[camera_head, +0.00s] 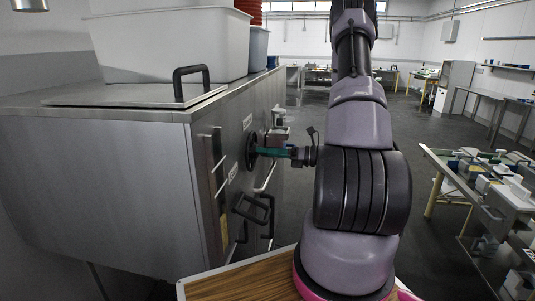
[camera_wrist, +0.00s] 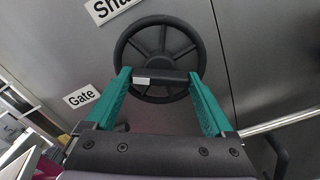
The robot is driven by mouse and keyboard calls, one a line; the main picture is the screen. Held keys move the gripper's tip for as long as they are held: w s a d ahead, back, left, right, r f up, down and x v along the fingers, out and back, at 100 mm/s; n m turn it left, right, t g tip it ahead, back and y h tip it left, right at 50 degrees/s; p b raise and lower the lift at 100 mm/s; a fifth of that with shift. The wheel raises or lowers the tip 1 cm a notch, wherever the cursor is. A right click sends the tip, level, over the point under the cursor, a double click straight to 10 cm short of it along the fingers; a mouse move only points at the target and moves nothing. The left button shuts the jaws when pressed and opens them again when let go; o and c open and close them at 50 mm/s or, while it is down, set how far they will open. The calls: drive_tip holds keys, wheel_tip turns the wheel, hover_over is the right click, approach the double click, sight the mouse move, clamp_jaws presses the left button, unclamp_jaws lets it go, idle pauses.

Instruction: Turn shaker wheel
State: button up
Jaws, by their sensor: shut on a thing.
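The shaker wheel (camera_wrist: 143,40) is a black, spoked handwheel on the metal cabinet front. In the wrist view it sits at top centre, under a label partly reading "Sha" (camera_wrist: 108,8). In the head view the wheel (camera_head: 251,151) shows nearly edge-on. My gripper (camera_wrist: 160,77) has green fingers, spread to either side of a dark horizontal handle on the wheel's lower part, and is shut on it. In the head view my gripper (camera_head: 262,152) reaches the wheel from the right. The fingertips partly hide the lower rim.
A "Gate" label (camera_wrist: 81,96) is left of the wheel. The steel cabinet (camera_head: 110,180) has black handles (camera_head: 255,209) below the wheel and a lid handle (camera_head: 191,82) on top. A grey bin (camera_head: 165,45) stands on it. A cluttered table (camera_head: 490,185) is at right; open floor lies between.

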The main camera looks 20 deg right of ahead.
drive_tip(key=shift+m, duration=1.9)
drive_tip(key=o, duration=1.1)
drive_tip(key=shift+d, duration=0.1)
drive_tip(key=v, duration=1)
drive_tip(key=shift+s+d, duration=0.25)
drive_tip(key=shift+d, duration=0.05)
